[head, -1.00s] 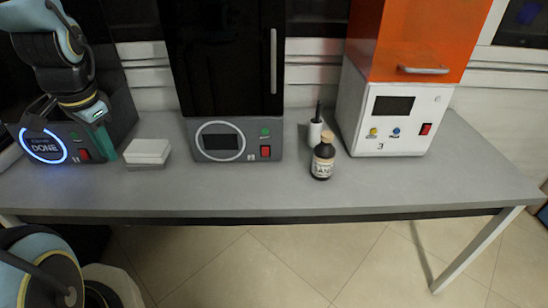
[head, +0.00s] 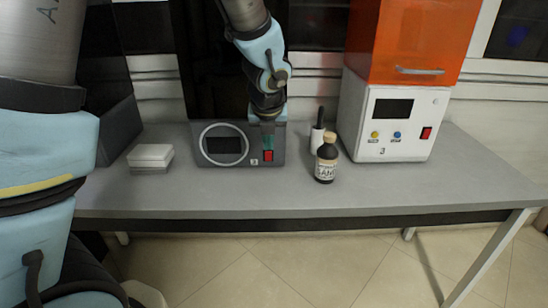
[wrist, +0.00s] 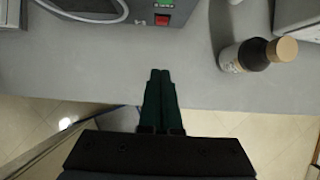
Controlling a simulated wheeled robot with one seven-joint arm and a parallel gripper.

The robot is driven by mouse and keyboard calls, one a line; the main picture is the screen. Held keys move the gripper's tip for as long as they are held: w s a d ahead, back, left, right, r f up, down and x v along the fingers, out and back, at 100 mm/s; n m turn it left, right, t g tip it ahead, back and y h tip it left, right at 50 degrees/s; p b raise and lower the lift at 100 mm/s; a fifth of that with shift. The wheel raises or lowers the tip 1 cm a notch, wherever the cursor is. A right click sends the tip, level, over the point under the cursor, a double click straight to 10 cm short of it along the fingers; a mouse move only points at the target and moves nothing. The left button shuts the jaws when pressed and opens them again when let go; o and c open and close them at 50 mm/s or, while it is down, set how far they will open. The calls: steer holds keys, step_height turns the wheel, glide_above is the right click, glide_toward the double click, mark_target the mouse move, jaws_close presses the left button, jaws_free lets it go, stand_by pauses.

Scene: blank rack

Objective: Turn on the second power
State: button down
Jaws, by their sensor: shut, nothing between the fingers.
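The middle machine (head: 236,160) is dark, with a round-framed dark screen (head: 224,145) and a red power switch (head: 268,156) at its lower right. The number beside the switch looks like 2. The switch also shows at the top of the wrist view (wrist: 163,20), below a green-lit part. My gripper (head: 268,146) is shut and empty, its green fingers pointing down in front of the panel just above the switch in the head view. In the wrist view its fingertips (wrist: 160,72) are apart from the switch, over the grey table. Contact is not visible.
A dark brown bottle (head: 326,160) and a white bottle with a black top (head: 317,132) stand right of the middle machine. Machine 3 (head: 393,125), white and orange, is farther right. A white box (head: 150,156) lies left. My arm hides most of the leftmost machine.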

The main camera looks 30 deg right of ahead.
mark_target(268, 156)
steer(key=shift+f, duration=0.1)
steer(key=x, duration=0.9)
steer(key=w+p, duration=0.1)
steer(key=w+d+p, duration=0.1)
steer(key=w, duration=0.1)
steer(key=shift+w+d, duration=0.4)
steer(key=shift+w, duration=0.05)
